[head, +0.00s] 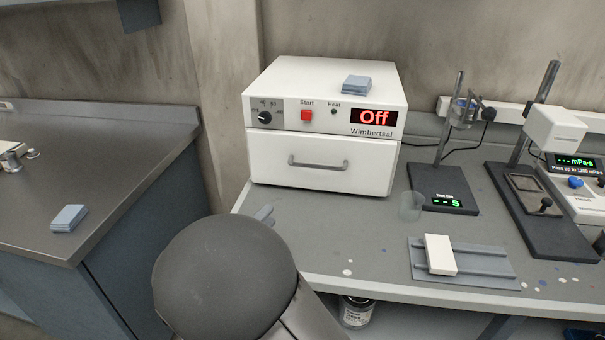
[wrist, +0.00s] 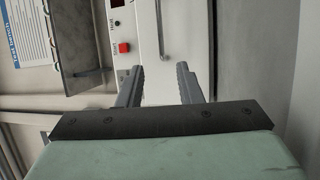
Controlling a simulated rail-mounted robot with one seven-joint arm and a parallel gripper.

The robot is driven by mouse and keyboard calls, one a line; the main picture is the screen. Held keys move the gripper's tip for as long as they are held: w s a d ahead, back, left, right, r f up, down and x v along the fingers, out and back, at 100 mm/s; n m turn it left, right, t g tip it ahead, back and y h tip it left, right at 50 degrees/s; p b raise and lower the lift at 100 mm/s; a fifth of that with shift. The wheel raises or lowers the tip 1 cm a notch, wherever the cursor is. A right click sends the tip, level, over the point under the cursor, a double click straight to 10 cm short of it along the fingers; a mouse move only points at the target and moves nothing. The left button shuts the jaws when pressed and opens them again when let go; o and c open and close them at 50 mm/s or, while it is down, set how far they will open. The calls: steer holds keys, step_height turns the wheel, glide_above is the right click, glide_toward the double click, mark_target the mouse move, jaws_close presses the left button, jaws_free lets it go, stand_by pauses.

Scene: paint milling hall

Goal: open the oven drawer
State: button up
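The white oven (head: 330,120) stands on the grey bench, with its display reading "Off". Its drawer (head: 277,158) is shut and has a grey bar handle (head: 318,164) across the front. In the wrist view the oven appears turned sideways, with the handle (wrist: 162,35) running up the picture. My gripper (wrist: 160,68) is open, its two fingers spread apart, and I see nothing held between them. The handle is ahead of the gap between the fingertips, apparently apart from them. In the head view my dark rounded arm hides most of the gripper; a grey finger tip (head: 263,214) shows beside it.
Blue-grey pads lie on the oven top (head: 356,83) and on the left counter (head: 69,218). A timer stand (head: 441,188), a viscosity meter (head: 560,130) and a rail plate with a white block (head: 440,255) stand to the right. The bench directly before the drawer is mostly clear.

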steer(key=p+x, duration=0.2)
steer(key=x, duration=1.5)
steer(key=shift+d+p, duration=0.25)
steer(key=shift+p, duration=0.15)
jaws_close()
